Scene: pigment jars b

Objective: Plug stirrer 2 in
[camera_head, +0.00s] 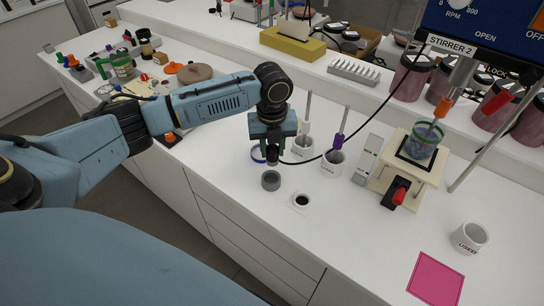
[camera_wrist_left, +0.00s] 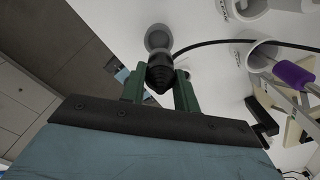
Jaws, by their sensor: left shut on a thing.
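Stirrer 2 (camera_head: 480,30) is a blue unit with a labelled front at the upper right in the head view. A black cable (camera_head: 378,107) hangs from near it to my left gripper (camera_head: 272,160). The left gripper is over the bench and points down. In the left wrist view its green fingers (camera_wrist_left: 160,90) are shut on a black ribbed plug (camera_wrist_left: 160,72), with the cable running off right. My right gripper is not in view.
A mug (camera_head: 469,238) and a pink mat (camera_head: 436,279) are at the right front.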

